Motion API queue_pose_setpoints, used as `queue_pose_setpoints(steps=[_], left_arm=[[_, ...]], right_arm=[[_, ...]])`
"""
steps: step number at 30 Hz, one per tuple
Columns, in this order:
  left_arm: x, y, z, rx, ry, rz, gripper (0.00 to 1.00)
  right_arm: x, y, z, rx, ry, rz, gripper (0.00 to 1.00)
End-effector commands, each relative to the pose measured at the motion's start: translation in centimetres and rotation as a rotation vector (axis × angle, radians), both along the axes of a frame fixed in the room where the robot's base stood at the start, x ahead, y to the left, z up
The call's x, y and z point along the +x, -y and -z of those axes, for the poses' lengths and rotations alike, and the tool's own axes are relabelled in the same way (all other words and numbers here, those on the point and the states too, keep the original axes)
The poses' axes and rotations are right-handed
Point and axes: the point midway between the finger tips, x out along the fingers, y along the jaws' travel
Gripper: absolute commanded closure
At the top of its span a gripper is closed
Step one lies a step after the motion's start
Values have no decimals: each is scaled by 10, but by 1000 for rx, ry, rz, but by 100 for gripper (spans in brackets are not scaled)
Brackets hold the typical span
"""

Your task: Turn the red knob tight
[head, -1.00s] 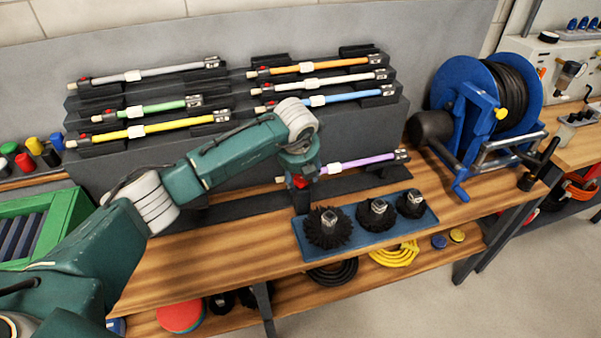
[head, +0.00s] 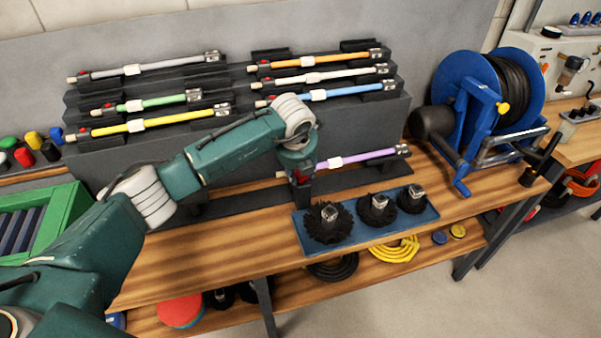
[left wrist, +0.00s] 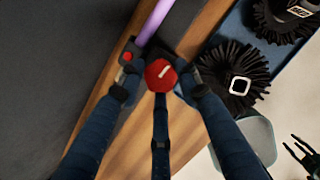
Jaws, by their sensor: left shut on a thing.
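The red knob (left wrist: 161,73) with a pale bar mark on its face shows in the left wrist view, beside the dark end fitting of the purple pole (left wrist: 155,20). My left gripper (left wrist: 160,85) is shut on the knob, with a finger on each side and a third finger below it in the picture. A smaller red button (left wrist: 128,57) sits on the fitting to the left. My right gripper is not clearly seen.
A blue tray (head: 350,233) with black round brushes stands just right of the gripper. More poles lie in the grey rack (head: 240,110) behind. A blue hose reel (head: 490,90) stands at the right. The front left of the bench (head: 200,270) is clear.

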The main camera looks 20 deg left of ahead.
Motion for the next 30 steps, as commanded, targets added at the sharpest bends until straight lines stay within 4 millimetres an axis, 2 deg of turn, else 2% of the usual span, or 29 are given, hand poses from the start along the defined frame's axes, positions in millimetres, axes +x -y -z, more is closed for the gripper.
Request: queue_pose_setpoints(steps=[15,30], left_arm=[[6,-3,-2,-3,21,423,93],[7,-4,-6,-4,21,894,93]], right_arm=[[0,2,58,-2,0,-1,55],[0,4,91,-4,0,-1,55]])
